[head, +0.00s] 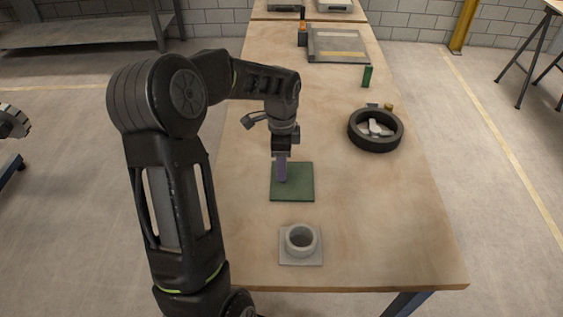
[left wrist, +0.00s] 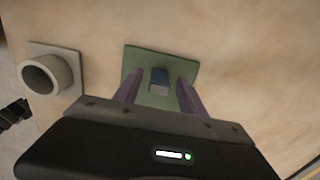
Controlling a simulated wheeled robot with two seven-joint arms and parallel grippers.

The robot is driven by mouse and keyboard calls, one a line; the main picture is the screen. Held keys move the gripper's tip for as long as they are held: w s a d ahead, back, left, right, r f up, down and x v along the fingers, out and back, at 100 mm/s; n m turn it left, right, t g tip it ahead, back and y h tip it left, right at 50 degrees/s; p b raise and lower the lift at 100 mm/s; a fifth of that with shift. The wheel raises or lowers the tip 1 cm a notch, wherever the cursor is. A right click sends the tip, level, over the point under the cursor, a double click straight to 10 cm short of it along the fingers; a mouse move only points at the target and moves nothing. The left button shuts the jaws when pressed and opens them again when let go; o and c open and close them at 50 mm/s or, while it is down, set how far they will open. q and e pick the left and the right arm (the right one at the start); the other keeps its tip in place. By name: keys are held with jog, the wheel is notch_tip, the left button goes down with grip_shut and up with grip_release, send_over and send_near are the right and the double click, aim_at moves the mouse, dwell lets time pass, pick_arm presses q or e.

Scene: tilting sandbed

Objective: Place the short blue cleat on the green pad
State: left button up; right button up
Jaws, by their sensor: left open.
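The green pad (head: 300,188) lies flat on the wooden table, below my left gripper (head: 282,170). In the left wrist view the short blue cleat (left wrist: 159,77) rests on the green pad (left wrist: 136,58), between my two purple fingers. The left gripper (left wrist: 158,92) is open, with a gap on each side of the cleat. A pale grey face shows on the cleat's near end. In the head view the cleat is hidden behind the gripper. My right gripper is in neither view.
A grey ring on a square plate (head: 287,260) stands nearer the front edge. A black round tray (head: 354,142) holding pale pieces stands to the right. A green block (head: 367,76) and a framed panel (head: 318,58) are farther back. The table's right front is clear.

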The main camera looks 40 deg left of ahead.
pick_arm(q)
notch_tip(320, 180, up, 12)
jog(key=shift+r, duration=0.15)
dwell(0.5)
